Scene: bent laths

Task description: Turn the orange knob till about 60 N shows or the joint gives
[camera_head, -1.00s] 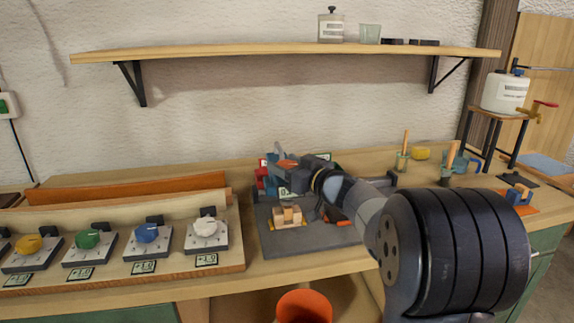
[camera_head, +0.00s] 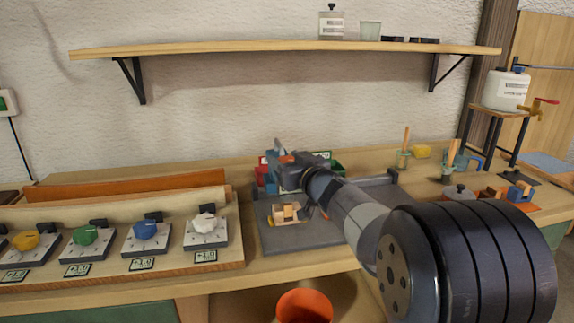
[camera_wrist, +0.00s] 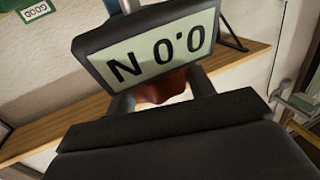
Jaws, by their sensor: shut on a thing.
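The orange knob (camera_wrist: 168,84) shows in the wrist view as a reddish-orange patch between my fingers, mostly hidden by a display (camera_wrist: 150,52). The display appears upside down and reads 0.0 N. My gripper (camera_wrist: 163,95) is shut on the knob. In the head view my gripper (camera_head: 289,160) is at the back of a grey base plate (camera_head: 290,243), with a bit of orange at its tip. A small pale wooden piece (camera_head: 286,213) sits on the plate, in front of my gripper. My wrist hides part of the rig.
Left on the bench is a panel with yellow, green, blue (camera_head: 147,230) and white (camera_head: 206,225) knobs. Red (camera_head: 262,176) and green bins stand behind the plate. Brush pots stand at right. A shelf (camera_head: 290,47) spans the wall above. An orange bucket (camera_head: 304,306) is below the bench front.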

